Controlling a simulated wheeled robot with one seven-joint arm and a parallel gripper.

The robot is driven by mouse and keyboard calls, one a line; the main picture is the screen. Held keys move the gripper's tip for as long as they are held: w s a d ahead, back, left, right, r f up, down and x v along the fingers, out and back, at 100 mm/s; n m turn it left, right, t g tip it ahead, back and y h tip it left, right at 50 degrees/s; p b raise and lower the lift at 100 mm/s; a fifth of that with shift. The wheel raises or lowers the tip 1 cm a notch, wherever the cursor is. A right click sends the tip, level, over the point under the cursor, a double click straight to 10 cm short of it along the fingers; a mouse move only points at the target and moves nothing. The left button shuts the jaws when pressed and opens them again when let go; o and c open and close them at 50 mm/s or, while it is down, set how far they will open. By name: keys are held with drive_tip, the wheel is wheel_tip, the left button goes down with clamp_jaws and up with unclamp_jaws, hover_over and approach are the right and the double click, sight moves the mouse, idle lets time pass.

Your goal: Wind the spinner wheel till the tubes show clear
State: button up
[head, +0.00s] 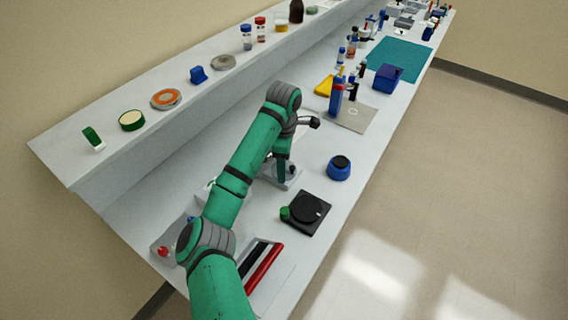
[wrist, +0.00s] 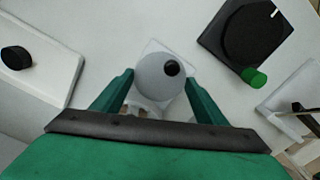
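In the wrist view a round grey wheel (wrist: 155,78) with a black knob (wrist: 172,68) sits between my fingers, above a white base (wrist: 154,47). I take it for the spinner wheel. My gripper (wrist: 160,88) is open, with one green finger on each side of the wheel; I cannot tell whether either finger touches it. Pale shapes under the wheel are partly hidden, and I cannot make out the tubes or their contents. In the head view my gripper (head: 283,170) points down over the bench, and my arm hides most of the spinner.
A black device (head: 305,214) with a round plate and green knob stands close by, also in the wrist view (wrist: 247,35). A blue jar (head: 339,168) with a black top is behind it. A red bar (head: 264,268) lies nearer. A raised shelf (head: 110,160) runs along the left.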

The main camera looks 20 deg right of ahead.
drive_tip(key=shift+c, duration=1.3)
drive_tip(key=shift+o, duration=0.2)
drive_tip(key=m, duration=0.6)
drive_tip(key=shift+m, duration=0.3)
drive_tip(key=m, duration=0.3)
drive_tip(key=shift+m, duration=2)
drive_tip(key=shift+m, duration=0.3)
drive_tip(key=o, duration=1)
